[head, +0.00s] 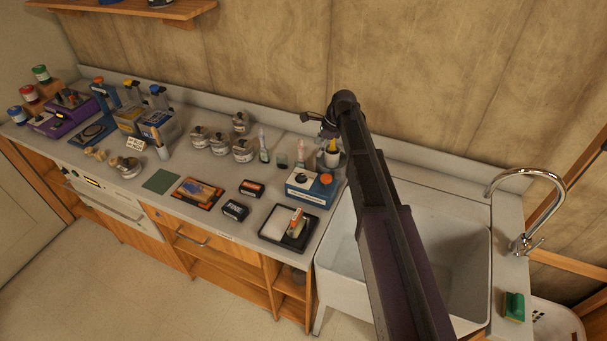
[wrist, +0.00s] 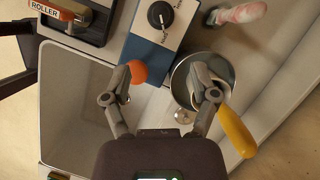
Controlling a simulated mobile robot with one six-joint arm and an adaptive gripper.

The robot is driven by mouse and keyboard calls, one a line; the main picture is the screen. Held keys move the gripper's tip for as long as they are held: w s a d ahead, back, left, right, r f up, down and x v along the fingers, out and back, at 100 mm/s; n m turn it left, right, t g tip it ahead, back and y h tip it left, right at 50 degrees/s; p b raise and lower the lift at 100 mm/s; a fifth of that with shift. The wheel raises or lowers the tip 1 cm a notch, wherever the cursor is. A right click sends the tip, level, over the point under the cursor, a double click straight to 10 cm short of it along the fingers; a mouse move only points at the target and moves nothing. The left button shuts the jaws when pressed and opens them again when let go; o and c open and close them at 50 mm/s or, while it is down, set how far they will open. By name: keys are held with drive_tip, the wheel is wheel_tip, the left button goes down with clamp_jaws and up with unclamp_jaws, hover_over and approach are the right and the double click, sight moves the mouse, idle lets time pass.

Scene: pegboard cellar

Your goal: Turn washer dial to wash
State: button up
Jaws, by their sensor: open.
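The washer box (head: 308,190) is white and blue and stands on the counter left of the sink. Small lettering around the dial is too small to read surely. An orange ball knob (wrist: 137,72) sits at the box's near end, beside my left finger. My gripper (wrist: 162,76) is open and empty above the counter, apart from the dial. It also shows in the head view (head: 323,122), partly hidden by my arm.
A grey pot (wrist: 178,82) with a yellow-handled tool (wrist: 235,131) lies under my right finger. A black tray (head: 270,238) with a roller stands in front of the box. The sink (head: 455,255) is at right. Jars (head: 220,144) and brushes stand left.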

sight(302, 176)
drive_tip(key=b+x, duration=1.2)
drive_tip(key=x, duration=0.1)
drive_tip(key=shift+f+b, duration=0.35)
drive_tip(key=shift+f, duration=0.05)
idle(0.5)
drive_tip(key=shift+a, duration=0.1)
clamp_jaws()
drive_tip(key=shift+d, duration=0.3)
drive_tip(key=shift+a, duration=0.2)
